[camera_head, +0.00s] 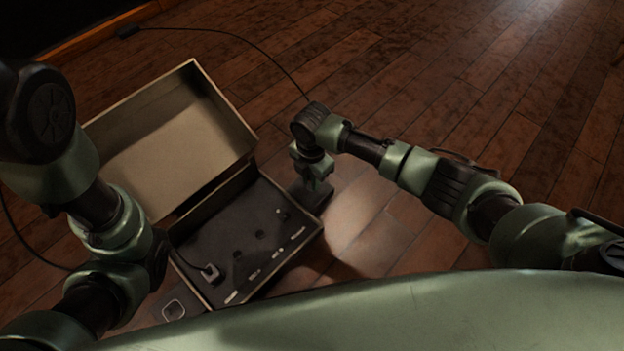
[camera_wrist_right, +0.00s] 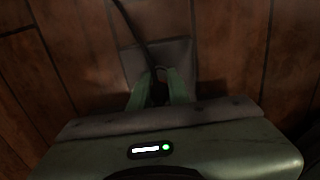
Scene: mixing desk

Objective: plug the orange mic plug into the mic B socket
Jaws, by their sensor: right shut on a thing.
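My right gripper (camera_head: 316,187) points down just right of the case's far right corner. In the right wrist view its green fingers (camera_wrist_right: 158,92) are shut on a dark plug end (camera_wrist_right: 159,76) with a black cable (camera_wrist_right: 138,28) leading away. No orange shows on it in this dim light. The open case holds a dark panel (camera_head: 228,232) with small sockets and white labels. The labels are too small to read, so I cannot tell which socket is mic B. My left arm stands at the left; its gripper is not visible.
The raised lid (camera_head: 170,140) stands behind the panel. A dark grey block (camera_head: 308,198) is under my right gripper. A cable (camera_head: 235,36) crosses the wooden floor. The floor at right is clear.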

